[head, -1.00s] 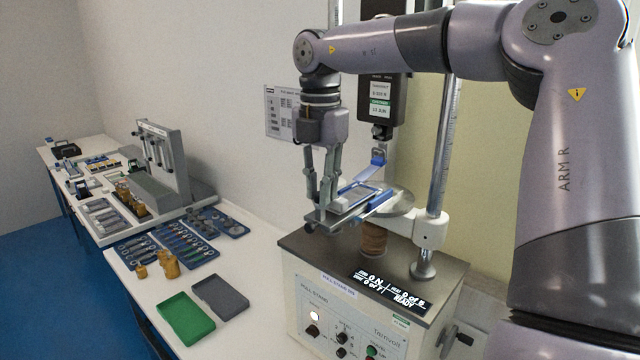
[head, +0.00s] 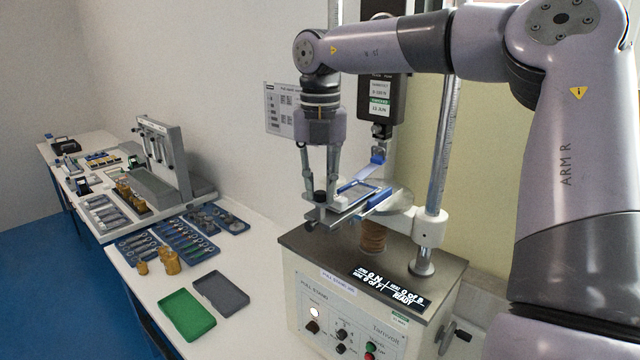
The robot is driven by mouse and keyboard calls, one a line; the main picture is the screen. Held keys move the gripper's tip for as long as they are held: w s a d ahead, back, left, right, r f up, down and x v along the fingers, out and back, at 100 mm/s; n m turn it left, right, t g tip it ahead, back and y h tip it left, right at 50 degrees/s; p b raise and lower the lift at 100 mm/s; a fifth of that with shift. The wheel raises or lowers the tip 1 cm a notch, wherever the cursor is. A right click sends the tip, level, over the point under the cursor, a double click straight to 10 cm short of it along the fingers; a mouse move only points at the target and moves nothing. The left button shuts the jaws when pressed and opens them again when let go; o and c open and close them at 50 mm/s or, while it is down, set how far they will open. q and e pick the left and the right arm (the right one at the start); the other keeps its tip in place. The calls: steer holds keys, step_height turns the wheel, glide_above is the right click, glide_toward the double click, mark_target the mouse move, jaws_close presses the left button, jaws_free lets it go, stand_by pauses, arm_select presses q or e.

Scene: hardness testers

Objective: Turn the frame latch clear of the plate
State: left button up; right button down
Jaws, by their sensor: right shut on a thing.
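A grey plate (head: 358,194) with blue edging lies on the platform of the pull stand (head: 335,300), level, under the stand's gauge head. My right gripper (head: 320,196) points down at the left end of the plate's frame. It is shut on a small dark part there, which I take to be the frame latch. The fingers hide most of the latch, so I cannot tell whether it overlaps the plate. A blue strip (head: 370,168) rises from the plate toward the clamp under the gauge head (head: 381,110). My left gripper is out of view.
The stand's steel column (head: 440,150) rises right of the plate. A green tray (head: 187,315) and a grey tray (head: 221,294) lie empty on the bench at left. Blue trays of parts (head: 184,240) and brass weights (head: 171,263) stand behind them.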

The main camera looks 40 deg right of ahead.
mark_target(320, 192)
stand_by(0.3)
steer(key=c, duration=1.5)
jaws_free()
steer(key=shift+o, duration=0.2)
steer(key=shift+r, duration=0.1)
step_height(320, 192, up, 12)
steer(key=shift+f, duration=0.2)
